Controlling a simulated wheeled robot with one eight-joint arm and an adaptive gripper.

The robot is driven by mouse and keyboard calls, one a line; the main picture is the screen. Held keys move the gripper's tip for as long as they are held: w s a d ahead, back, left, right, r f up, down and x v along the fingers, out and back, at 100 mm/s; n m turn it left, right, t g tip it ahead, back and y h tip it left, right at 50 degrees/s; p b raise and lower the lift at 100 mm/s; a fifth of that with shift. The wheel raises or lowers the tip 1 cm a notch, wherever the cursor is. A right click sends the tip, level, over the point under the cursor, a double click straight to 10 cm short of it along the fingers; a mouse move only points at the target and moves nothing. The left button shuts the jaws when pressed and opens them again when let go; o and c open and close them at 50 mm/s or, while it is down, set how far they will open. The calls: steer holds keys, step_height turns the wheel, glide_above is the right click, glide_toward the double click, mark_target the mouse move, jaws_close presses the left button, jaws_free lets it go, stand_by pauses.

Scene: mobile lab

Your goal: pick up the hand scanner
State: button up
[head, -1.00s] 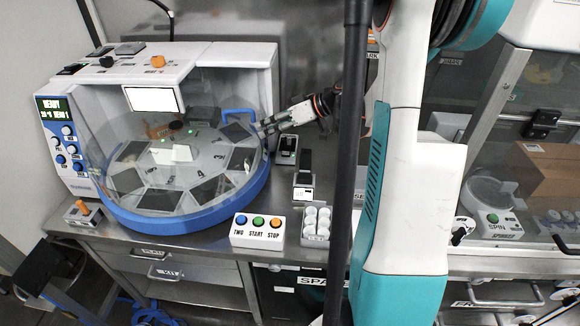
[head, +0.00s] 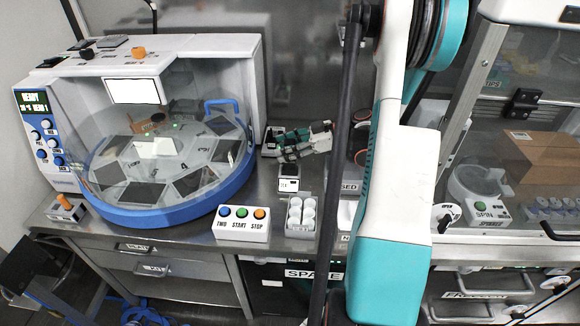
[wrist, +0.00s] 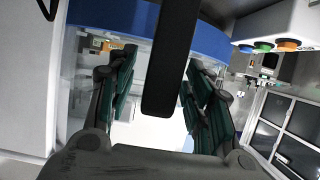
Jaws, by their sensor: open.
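The hand scanner seems to be the long black body (wrist: 170,65) in the wrist view, running from the top edge down between my fingers. In the head view a dark upright item in a small white-fronted stand (head: 288,184) appears to be the same thing, its upper part partly hidden by my gripper. My gripper (head: 283,150) points left just over it. In the wrist view my gripper (wrist: 155,95) is open, with green-padded fingers on either side of the black body. A gap shows on both sides, and I see no contact.
A blue-rimmed round machine (head: 160,217) stands to the left. A three-button box (head: 241,222) and a rack of white-capped vials (head: 301,217) are in front. A second small dark device (head: 272,140) stands behind my gripper. A glass-fronted cabinet (head: 510,150) is right.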

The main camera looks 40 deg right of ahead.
steer(key=x, duration=0.3)
steer(key=shift+b, duration=0.35)
steer(key=shift+d, duration=0.1)
jaws_close()
